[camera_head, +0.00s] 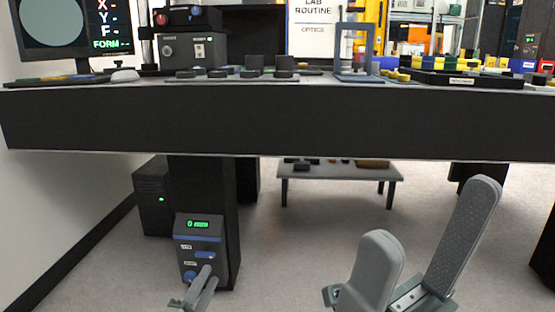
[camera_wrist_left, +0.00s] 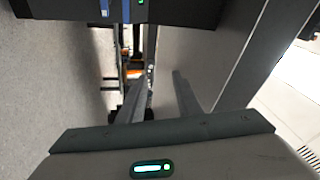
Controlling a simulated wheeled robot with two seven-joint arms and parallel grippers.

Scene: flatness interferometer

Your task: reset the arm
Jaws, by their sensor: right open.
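My left gripper (camera_head: 206,272) is low in the head view, in front of the control box (camera_head: 200,248) on the dark table leg. In the left wrist view, the two fingers of the left gripper (camera_wrist_left: 157,76) stand apart with nothing held between them. Contact with the box cannot be told. My right gripper (camera_head: 428,215) is at the lower right of the head view, below the table front. Its two broad grey fingers are spread wide and empty.
The dark table (camera_head: 280,122) spans the view above both grippers, with a monitor (camera_head: 55,28), instruments, black discs and trays on top. A low grey bench (camera_head: 335,172) stands behind under it. A black computer case (camera_head: 151,195) is left of the leg. Floor between the grippers is clear.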

